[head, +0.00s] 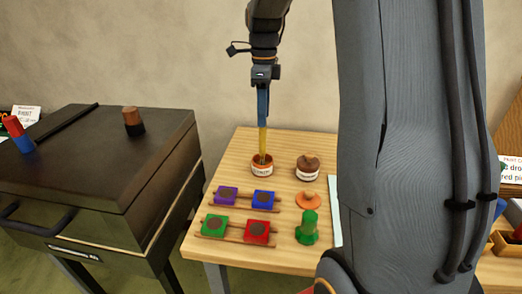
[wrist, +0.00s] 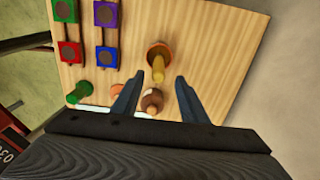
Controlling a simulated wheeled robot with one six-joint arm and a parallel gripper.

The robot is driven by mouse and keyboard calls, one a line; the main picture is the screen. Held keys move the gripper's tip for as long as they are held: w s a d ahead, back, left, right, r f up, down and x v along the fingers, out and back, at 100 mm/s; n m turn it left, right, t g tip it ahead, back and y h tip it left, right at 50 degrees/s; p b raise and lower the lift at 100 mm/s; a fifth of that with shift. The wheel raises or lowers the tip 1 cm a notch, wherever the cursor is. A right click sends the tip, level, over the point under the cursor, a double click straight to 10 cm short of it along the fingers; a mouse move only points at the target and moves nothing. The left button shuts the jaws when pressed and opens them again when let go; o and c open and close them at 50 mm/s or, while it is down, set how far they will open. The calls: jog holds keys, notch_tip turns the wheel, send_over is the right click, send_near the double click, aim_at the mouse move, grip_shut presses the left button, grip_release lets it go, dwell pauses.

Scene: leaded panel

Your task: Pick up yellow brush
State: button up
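The yellow brush (head: 262,140) stands upright in a small labelled pot (head: 262,168) on the wooden table. In the wrist view the brush (wrist: 158,72) shows end-on, with the pot (wrist: 158,50) around its lower end. My gripper (head: 262,122) is above the pot, pointing down, with its fingertips at the brush's upper end. In the wrist view my gripper (wrist: 160,78) is open, its two fingers apart, one on each side of the brush. Gaps show between the brush and both fingers.
A brown-lidded pot (head: 308,168) stands right of the brush pot. Purple (head: 226,195), blue (head: 263,199), green (head: 214,228) and red (head: 257,232) blocks sit on wooden rails in front. An orange piece (head: 308,200) and green piece (head: 307,228) stand nearby. A dark cabinet (head: 100,160) is left.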

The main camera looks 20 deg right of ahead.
jog(key=p, duration=0.3)
send_over(262, 155)
jog(key=f, duration=0.4)
jog(key=w+f, duration=0.1)
jog(key=f, duration=0.2)
jog(key=shift+d+f, duration=0.1)
jog(key=shift+d, duration=0.2)
grip_shut()
